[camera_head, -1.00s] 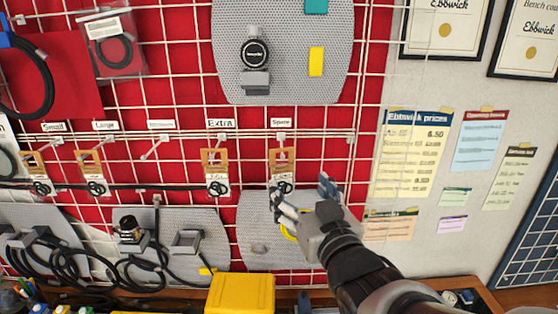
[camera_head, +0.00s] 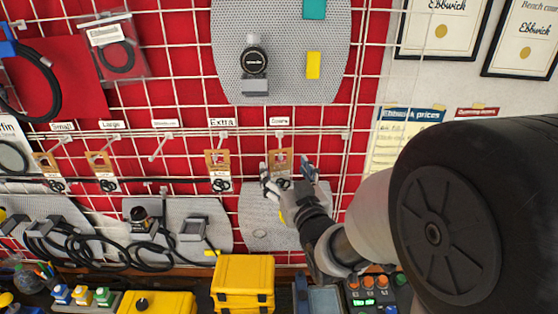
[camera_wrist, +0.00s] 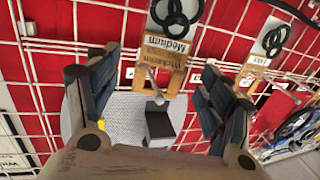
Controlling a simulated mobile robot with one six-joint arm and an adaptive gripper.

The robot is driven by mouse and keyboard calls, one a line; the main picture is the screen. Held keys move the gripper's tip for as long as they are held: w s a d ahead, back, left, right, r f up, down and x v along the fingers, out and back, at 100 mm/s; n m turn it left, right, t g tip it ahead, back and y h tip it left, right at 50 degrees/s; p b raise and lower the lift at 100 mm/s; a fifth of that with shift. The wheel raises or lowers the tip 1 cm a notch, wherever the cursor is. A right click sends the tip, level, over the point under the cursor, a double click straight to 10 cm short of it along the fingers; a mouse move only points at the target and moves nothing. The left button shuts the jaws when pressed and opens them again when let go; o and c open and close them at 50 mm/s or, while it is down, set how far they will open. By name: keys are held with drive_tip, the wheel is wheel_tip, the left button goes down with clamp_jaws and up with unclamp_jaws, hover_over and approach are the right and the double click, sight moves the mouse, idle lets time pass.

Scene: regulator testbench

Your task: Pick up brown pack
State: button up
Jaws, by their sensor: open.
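A brown card pack (camera_head: 281,158) with black rings hangs on the peg under the tag that seems to read "Spare". My gripper (camera_head: 289,168) is open in front of it in the head view, hiding part of its lower half. In the wrist view the brown pack (camera_wrist: 165,52), printed "Medium", appears upside down beyond and between the open fingers (camera_wrist: 159,62). Neither finger is clearly touching it. Similar brown packs hang under "Extra" (camera_head: 218,166), "Large" (camera_head: 100,165) and "Small" (camera_head: 49,168).
The white wire grid stands before a red wall. An empty peg (camera_head: 159,148) sits between "Large" and "Extra". A grey perforated panel (camera_head: 258,218) is below my gripper. A yellow case (camera_head: 243,276) stands below on the bench. My arm hides much of the right side.

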sight(282, 166)
drive_tip(key=x, duration=0.4)
drive_tip(key=shift+a+f+p, duration=0.1)
drive_tip(key=shift+f+p, duration=0.05)
drive_tip(key=shift+p, duration=0.25)
drive_tip(key=shift+s, duration=0.1)
drive_tip(key=shift+s, duration=0.1)
drive_tip(key=shift+c, duration=0.5)
drive_tip(key=c, duration=0.9)
